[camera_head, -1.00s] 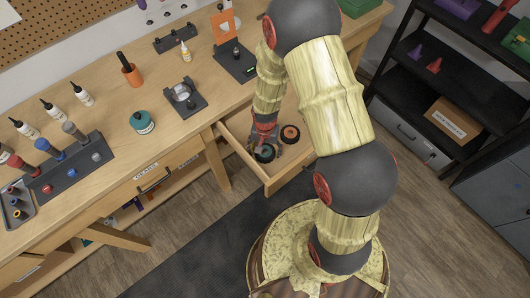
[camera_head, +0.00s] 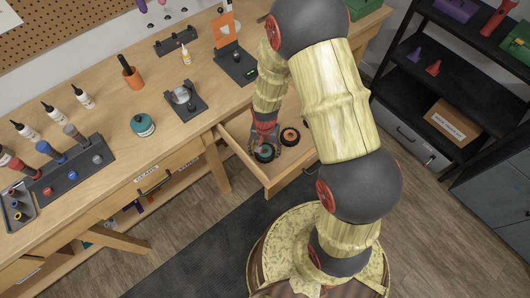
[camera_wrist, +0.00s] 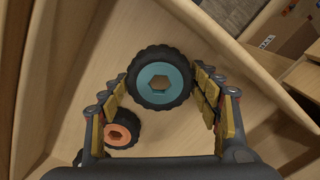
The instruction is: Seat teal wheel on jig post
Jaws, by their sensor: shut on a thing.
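The teal wheel (camera_wrist: 160,77), a black knobby tyre with a teal hub and a hexagonal hole, is between the fingers of my gripper (camera_wrist: 160,88) in the wrist view. My gripper is shut on it. In the head view the teal wheel (camera_head: 265,154) is in the open drawer, partly hidden by my gripper (camera_head: 266,143). I cannot tell whether it touches the drawer floor. On the bench, a dark plate (camera_head: 236,66) carries an orange upright panel and a small dark post-like part. A dark fixture with a silver piece (camera_head: 184,98) stands left of it. I cannot tell which is the jig.
An orange-hubbed wheel (camera_head: 290,135) lies in the drawer beside my gripper; it also shows in the wrist view (camera_wrist: 121,130). The drawer walls (camera_head: 245,161) surround the gripper.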

